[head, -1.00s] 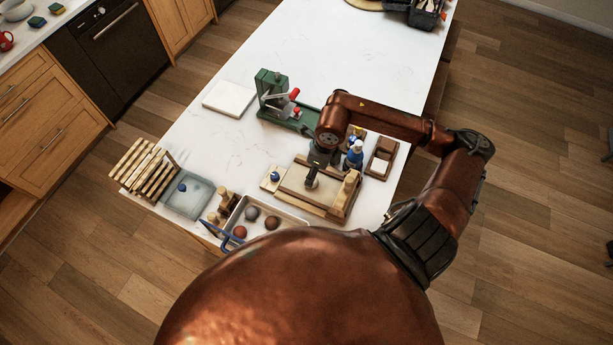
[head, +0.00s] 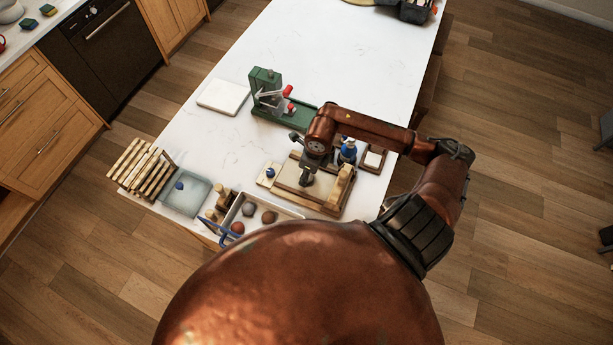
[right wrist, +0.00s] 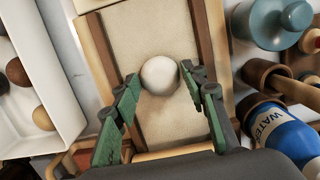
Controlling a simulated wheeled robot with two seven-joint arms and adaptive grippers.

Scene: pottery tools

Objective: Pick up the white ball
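The white ball (right wrist: 160,75) rests on the canvas-covered wooden board (right wrist: 130,40) in the right wrist view. My right gripper (right wrist: 160,77) is open, with one green-padded fingertip on each side of the ball. Narrow gaps seem to show between the fingertips and the ball, though contact is hard to judge. In the head view my right gripper (head: 307,178) is low over the board (head: 333,207), and the ball is hidden behind it. My left gripper is not in view.
A tray (head: 247,208) of brown and grey balls stands left of the board. A blue water bottle (right wrist: 285,130) and a wooden tool stand close on the right. A green press (head: 268,90) stands behind. The far tabletop (head: 330,50) is mostly clear.

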